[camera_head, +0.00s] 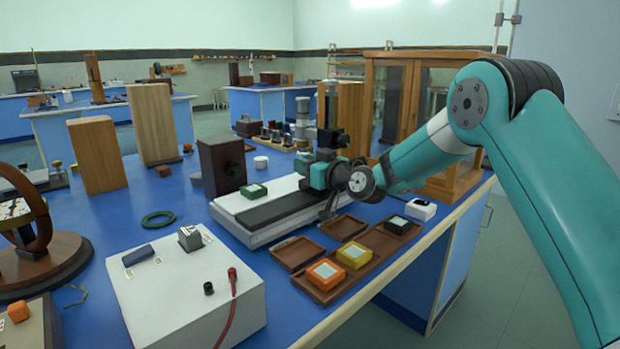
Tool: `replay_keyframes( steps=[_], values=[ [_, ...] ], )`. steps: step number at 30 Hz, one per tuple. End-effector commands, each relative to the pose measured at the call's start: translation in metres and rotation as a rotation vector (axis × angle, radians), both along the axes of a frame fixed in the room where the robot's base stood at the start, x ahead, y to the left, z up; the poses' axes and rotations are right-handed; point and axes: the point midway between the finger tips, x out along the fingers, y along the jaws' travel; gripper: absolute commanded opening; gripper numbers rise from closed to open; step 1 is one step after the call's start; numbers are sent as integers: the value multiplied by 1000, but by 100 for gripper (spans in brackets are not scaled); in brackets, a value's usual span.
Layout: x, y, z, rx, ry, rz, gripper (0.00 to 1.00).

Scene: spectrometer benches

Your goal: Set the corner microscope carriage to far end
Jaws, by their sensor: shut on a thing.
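The corner microscope has a long pale base (234,229) with a dark bed (270,209) on the blue bench. Its carriage, with a dark upright column (330,108), stands at the far right end of the bed as I see it. My gripper (328,208) reaches in from the right and is low against the carriage, shut on it. My wrist hides much of the carriage's lower part, so the exact grip point is hard to see. The near left stretch of the bed is bare, apart from a green-topped block at its back edge.
A white box (185,290) with a red cable stands at the near left. A glass-fronted wooden cabinet (372,105) stands behind my arm.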

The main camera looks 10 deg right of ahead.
Motion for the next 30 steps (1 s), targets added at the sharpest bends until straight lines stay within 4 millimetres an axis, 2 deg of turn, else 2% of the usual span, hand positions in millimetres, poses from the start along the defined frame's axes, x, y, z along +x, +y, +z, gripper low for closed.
replay_keyframes(
  steps=[6,16,17,18,20,30],
  values=[
    [8,-9,0,1,-2,5,0],
    [10,-14,2,0,-4,-2,0],
    [10,-14,2,0,-4,-3,32],
    [10,-14,2,0,-5,-4,41],
    [10,-14,2,0,-4,-3,53],
    [5,-15,0,1,0,1,53]
  ],
)
